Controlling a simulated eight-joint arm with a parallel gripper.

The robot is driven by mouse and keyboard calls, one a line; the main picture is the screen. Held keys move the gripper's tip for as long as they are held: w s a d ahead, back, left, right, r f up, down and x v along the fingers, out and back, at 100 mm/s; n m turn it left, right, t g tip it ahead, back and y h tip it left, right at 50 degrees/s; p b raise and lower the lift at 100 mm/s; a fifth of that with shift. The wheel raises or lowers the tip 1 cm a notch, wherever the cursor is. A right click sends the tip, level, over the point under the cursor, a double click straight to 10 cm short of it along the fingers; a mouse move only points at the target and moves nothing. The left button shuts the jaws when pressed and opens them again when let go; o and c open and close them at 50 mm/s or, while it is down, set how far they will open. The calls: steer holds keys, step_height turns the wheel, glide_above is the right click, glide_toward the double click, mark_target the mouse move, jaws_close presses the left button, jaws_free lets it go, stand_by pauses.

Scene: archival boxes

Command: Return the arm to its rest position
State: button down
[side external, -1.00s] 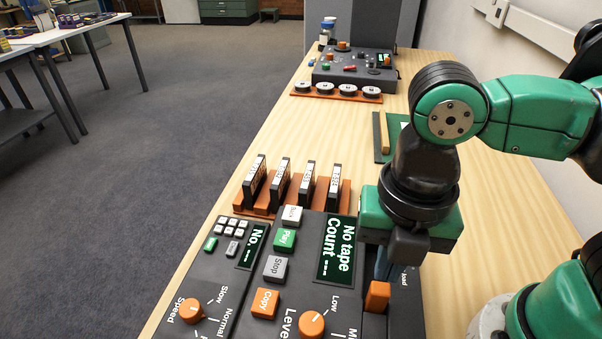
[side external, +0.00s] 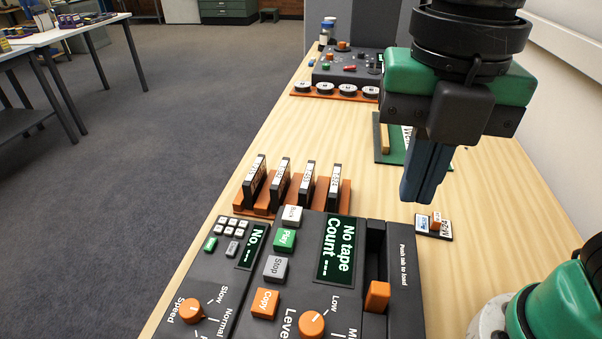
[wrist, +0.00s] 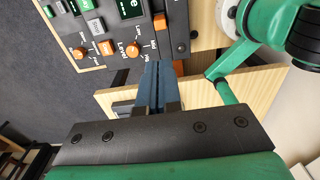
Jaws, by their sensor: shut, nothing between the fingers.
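My gripper (side external: 426,188) is raised above the wooden table (side external: 480,225), to the right of the front machine. Its two blue fingers are together with nothing between them. The fingers also show close together in the wrist view (wrist: 158,75).
Several upright cartridges stand in an orange rack (side external: 240,211) behind the machine. A second machine (side external: 352,72) and an orange reel tray (side external: 300,95) are at the back. A green mat (side external: 384,150) lies mid-table. A wall borders the right; the table's left edge drops to carpet.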

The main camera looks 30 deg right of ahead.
steer(key=w+d+f+m+t, duration=0.3)
steer(key=w+d+f+m, duration=0.2)
steer(key=m, duration=0.8)
steer(key=w+d+f+m+t, duration=0.4)
steer(key=d+m, duration=0.4)
steer(key=m, duration=0.6)
steer(key=shift+w+d+f, duration=0.3)
steer(key=shift+w+f, duration=0.45)
steer(key=shift+f, duration=0.05)
